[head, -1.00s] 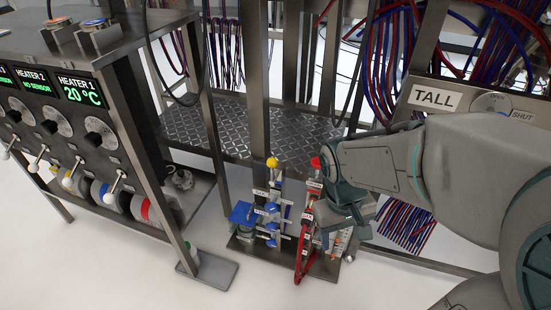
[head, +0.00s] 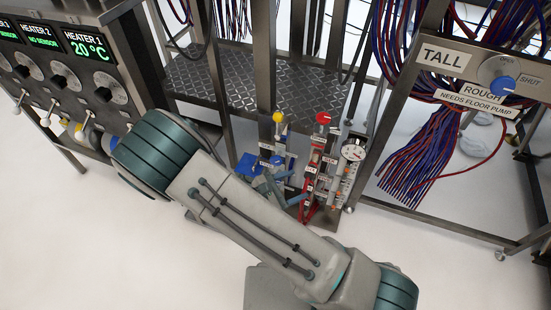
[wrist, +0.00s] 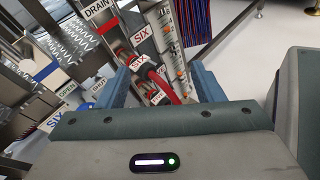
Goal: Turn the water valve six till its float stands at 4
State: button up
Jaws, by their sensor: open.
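The water stand (head: 300,205) holds a yellow-knobbed column with blue fittings, a red-knobbed column (head: 323,118) with red hoses, and clear float tubes. Float readings are too small to read. My gripper (wrist: 162,78) is open, its blue-grey fingers either side of the SIX-labelled red hose fitting (wrist: 150,72); contact cannot be told. The valve six handle is not clearly distinguishable. In the head view my arm hides most of the gripper.
A heater panel (head: 90,85) reading 20 °C stands left. A round dial gauge (head: 354,151) is on the stand. Frame posts and a diamond-plate shelf (head: 240,85) are behind. Front floor is clear.

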aim_at(275, 162)
jog(key=a+f+n+t+y, duration=0.6)
jog(key=a+n+t, duration=0.3)
jog(key=a+n, duration=0.15)
jog(key=shift+n, duration=0.45)
jog(key=b+x, duration=0.1)
jog(key=x, duration=0.3)
jog(key=b+x, duration=0.1)
jog(key=x, duration=0.4)
jog(key=b+x, duration=0.1)
jog(key=x, duration=0.3)
jog(key=shift+w+d+f, duration=0.25)
jog(key=shift+d+f, duration=0.05)
jog(key=shift+f, duration=0.1)
jog(key=shift+w+d+r, duration=0.1)
jog(key=shift+w+d, duration=0.05)
jog(key=shift+w, duration=0.35)
jog(key=c, duration=1)
jog(key=shift+r, duration=0.1)
